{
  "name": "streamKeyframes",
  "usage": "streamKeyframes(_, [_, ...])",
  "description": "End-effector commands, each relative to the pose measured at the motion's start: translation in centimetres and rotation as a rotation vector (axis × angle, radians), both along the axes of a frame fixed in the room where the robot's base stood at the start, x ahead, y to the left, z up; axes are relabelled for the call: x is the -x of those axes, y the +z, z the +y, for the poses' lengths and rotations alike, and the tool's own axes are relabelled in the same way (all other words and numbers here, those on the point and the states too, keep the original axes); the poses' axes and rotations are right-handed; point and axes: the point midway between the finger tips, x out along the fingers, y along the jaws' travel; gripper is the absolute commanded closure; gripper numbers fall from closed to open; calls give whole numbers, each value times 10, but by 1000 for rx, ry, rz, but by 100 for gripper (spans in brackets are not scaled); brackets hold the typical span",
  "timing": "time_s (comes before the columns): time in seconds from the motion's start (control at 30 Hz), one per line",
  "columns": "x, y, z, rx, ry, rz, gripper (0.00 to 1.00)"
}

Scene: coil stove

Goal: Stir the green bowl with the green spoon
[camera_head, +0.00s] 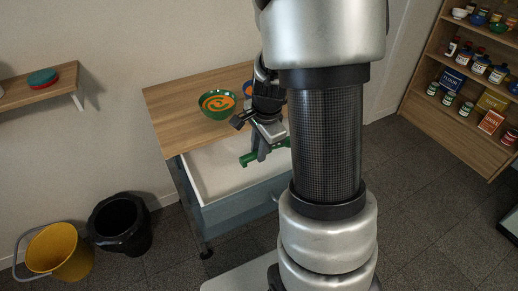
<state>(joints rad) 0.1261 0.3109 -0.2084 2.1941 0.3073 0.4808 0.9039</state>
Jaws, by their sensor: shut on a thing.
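A green bowl (217,104) with orange contents stands on the wooden top of a small cabinet, to the left of my arm. My gripper (261,152) is lower and to the right of the bowl, over the open white drawer. It is shut on a green thing (248,159), likely the green spoon. The spoon's left end sticks out to the left of the fingers and more green shows to their right. The spoon is apart from the bowl. My arm hides the right side of the cabinet and may hide part of the spoon.
The white drawer (212,185) is pulled out below the wooden top (178,103). A black bin (120,225) and yellow bucket (60,250) stand on the floor at left. A stocked shelf (455,120) is at right.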

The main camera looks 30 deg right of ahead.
Motion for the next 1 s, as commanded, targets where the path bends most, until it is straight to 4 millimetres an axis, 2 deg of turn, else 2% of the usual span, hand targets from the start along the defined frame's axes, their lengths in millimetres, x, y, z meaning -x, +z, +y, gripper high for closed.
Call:
streamKeyframes(0.27, [0, 9, 0, 0, 0, -1, 100])
streamKeyframes(0.8, [0, 61, 0, 0, 0, -1, 100])
streamKeyframes(1.0, [-2, 61, -1, -4, -7, -1, 100])
